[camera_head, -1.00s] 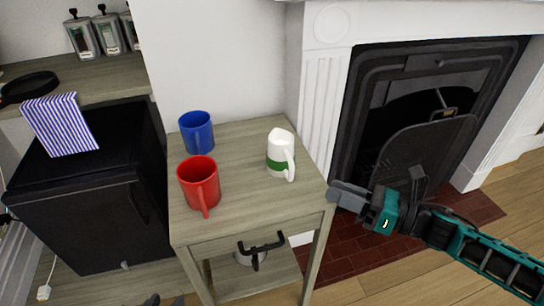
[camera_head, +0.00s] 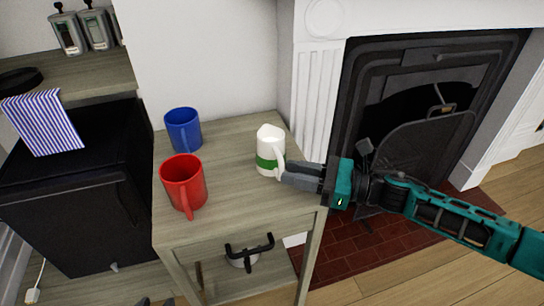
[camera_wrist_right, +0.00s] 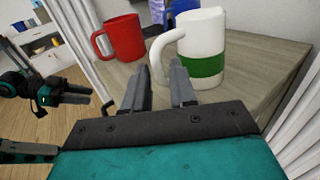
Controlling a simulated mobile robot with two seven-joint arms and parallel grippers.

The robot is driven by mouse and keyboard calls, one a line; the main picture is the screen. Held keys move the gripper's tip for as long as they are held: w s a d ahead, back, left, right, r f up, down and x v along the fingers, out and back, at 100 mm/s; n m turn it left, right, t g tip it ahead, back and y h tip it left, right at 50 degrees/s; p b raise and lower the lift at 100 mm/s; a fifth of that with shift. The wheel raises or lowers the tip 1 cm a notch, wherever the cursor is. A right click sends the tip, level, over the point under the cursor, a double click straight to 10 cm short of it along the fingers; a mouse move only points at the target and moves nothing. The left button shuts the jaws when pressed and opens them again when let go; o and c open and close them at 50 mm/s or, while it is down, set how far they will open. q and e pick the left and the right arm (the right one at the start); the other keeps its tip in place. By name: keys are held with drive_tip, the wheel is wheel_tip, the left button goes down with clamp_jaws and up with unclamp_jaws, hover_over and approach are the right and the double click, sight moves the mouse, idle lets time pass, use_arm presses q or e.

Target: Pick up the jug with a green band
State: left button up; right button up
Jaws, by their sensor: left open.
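The jug with a green band (camera_head: 268,146) is white and stands upright on the wooden side table (camera_head: 225,190). Its handle faces my right gripper (camera_head: 282,174). In the right wrist view, the jug (camera_wrist_right: 206,38) is just ahead, and its handle shows between the tips of my open right gripper (camera_wrist_right: 159,62). I cannot tell whether the fingers touch it. My left gripper (camera_head: 156,301) barely shows at the bottom edge of the head view; it also shows, open and empty, at the left of the wrist view (camera_wrist_right: 86,95).
A red mug (camera_head: 183,180) and a blue mug (camera_head: 183,129) stand to the left of the jug. A pot with a dark handle (camera_head: 245,258) sits on the table's lower shelf. A fireplace (camera_head: 420,110) is to the right.

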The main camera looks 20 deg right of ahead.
sight(274, 158)
drive_tip(key=x, duration=0.5)
drive_tip(key=shift+s+a, duration=0.1)
drive_tip(key=shift+a, duration=0.1)
clamp_jaws()
drive_tip(key=shift+r, duration=0.1)
